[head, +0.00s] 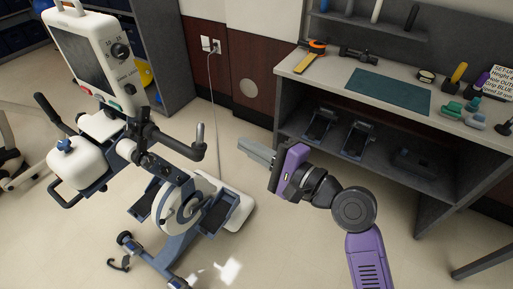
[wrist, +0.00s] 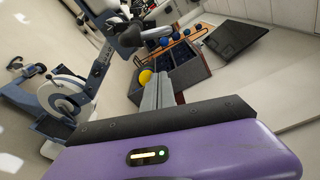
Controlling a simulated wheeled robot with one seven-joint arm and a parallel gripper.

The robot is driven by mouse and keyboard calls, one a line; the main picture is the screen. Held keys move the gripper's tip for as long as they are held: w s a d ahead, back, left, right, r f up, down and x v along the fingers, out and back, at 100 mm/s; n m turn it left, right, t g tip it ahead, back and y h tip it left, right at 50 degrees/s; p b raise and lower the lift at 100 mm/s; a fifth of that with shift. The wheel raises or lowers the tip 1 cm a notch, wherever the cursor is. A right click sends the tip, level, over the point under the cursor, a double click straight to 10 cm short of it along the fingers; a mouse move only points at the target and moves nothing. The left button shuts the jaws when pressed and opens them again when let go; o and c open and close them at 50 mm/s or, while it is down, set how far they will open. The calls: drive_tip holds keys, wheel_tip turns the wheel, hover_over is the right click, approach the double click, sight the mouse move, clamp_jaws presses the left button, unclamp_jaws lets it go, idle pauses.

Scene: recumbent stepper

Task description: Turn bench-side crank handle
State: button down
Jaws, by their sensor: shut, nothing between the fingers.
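The bench-side crank handle (head: 199,143) is a grey upright grip on the end of a dark arm, on the right side of the blue and white stepper machine (head: 172,248). My gripper (head: 242,146) is shut and empty. Its grey fingers point left toward the handle in the head view, with a visible gap between them. In the wrist view the shut fingers (wrist: 158,86) stick up above my purple wrist.
A workbench (head: 343,69) with a teal mat (head: 388,92) and small tools stands right of my arm. The machine's white console (head: 85,50) rises at the left. A power cord (head: 212,100) hangs from the wall outlet. Bare floor lies between machine and bench.

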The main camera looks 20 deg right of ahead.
drive_tip(key=w+a+r+p, duration=0.1)
drive_tip(key=w+a+p, duration=0.1)
drive_tip(key=w+a, duration=0.2)
drive_tip(key=shift+a, duration=1.05)
drive_tip(key=shift+s+a+r+n+p, duration=0.4)
drive_tip(key=shift+a+n+p, duration=0.15)
drive_tip(key=shift+n, duration=0.25)
drive_tip(key=shift+w, duration=0.1)
